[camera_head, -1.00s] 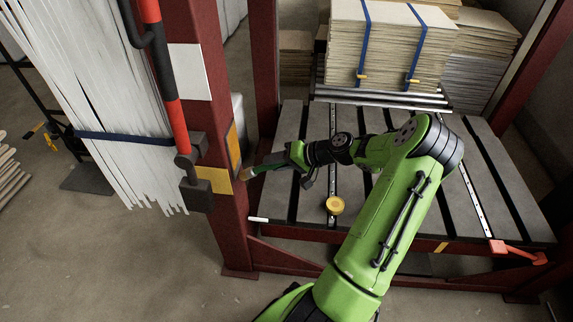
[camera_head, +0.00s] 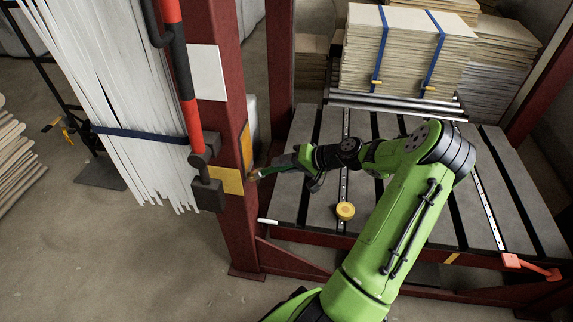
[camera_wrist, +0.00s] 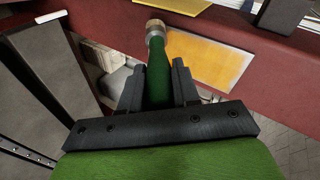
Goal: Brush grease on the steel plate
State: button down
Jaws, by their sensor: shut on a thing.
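My gripper (camera_head: 296,162) is shut on a green-handled brush (camera_head: 268,172). In the wrist view, the handle (camera_wrist: 157,82) sits between the two dark fingers, with a metal collar and a pale tip at its far end. An upright plate (camera_head: 247,147) is on the side of the red post. In the wrist view, this plate (camera_wrist: 208,62) has an orange-yellow face with a thin pale border. The brush tip is near the plate's lower edge in the head view. I cannot tell whether it touches the plate or post.
The red post (camera_head: 236,215) stands left of the grey slatted table (camera_head: 300,200). A round yellow item (camera_head: 345,210) lies near the table's front edge. White strips (camera_head: 130,100) hang left of the post. Strapped board stacks (camera_head: 400,55) stand at the back.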

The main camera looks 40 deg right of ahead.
jog(key=shift+w+a, duration=0.15)
jog(key=shift+w+d+p, duration=1.05)
jog(key=shift+w+d, duration=1.4)
jog(key=shift+d, duration=0.75)
jog(key=shift+s+a, duration=0.8)
jog(key=shift+a, duration=0.3)
jog(key=shift+s+a, duration=0.85)
jog(key=shift+a, duration=0.2)
jog(key=shift+s+a, duration=0.8)
jog(key=shift+a, duration=0.3)
jog(key=shift+d, duration=0.1)
jog(key=s+d+p, duration=0.1)
jog(key=s+d, duration=0.2)
jog(key=s, duration=0.1)
jog(key=shift+s+d, duration=0.35)
jog(key=shift+s, duration=0.05)
